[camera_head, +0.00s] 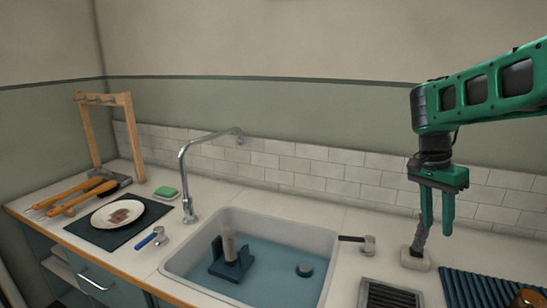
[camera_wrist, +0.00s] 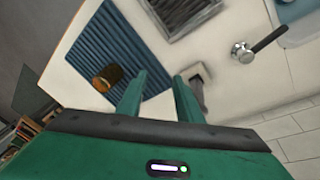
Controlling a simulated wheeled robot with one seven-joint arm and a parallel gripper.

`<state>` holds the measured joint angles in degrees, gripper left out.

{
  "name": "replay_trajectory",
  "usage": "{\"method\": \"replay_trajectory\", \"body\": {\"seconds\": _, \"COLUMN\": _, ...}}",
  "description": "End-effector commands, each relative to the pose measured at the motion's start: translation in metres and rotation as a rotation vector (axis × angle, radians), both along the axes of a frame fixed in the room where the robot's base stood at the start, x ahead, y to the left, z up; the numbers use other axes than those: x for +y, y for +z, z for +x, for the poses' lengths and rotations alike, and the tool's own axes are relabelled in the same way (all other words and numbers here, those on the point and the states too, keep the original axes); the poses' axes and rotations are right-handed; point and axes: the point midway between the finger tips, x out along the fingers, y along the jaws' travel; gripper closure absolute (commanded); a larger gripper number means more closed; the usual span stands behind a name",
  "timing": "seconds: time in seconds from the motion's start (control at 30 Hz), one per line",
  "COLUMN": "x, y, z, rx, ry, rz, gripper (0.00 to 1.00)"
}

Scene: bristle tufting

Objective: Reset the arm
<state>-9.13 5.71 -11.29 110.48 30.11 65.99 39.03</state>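My gripper (camera_head: 437,230) hangs down over the counter right of the sink, on my green arm. In the wrist view my gripper (camera_wrist: 155,85) shows its two green fingers apart, with nothing held between them. A grey upright piece (camera_head: 420,238) stands on a small white block (camera_head: 414,261) just below and beside the fingertips. In the wrist view the white block (camera_wrist: 196,70) lies past the right finger, which is close to the grey piece. I cannot tell whether they touch.
The sink (camera_head: 200,225) holds water, a dark blue stand (camera_head: 232,268) and a small round item. A faucet (camera_head: 187,180) rises behind it. A blue ribbed mat (camera_head: 480,290) and a dark grate (camera_head: 388,294) lie near my gripper. Wooden rack, plate and tools occupy the left counter.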

Motion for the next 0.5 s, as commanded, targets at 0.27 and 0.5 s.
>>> {"method": "replay_trajectory", "body": {"seconds": 0.27, "x": -0.030, "y": -0.003, "z": -0.100, "rx": 0.019, "ry": 0.198, "rz": 0.098, "gripper": 0.67}}
{"method": "replay_trajectory", "body": {"seconds": 0.5, "x": -0.031, "y": -0.020, "z": -0.182, "rx": 0.010, "ry": 0.382, "rz": 0.178, "gripper": 0.67}}
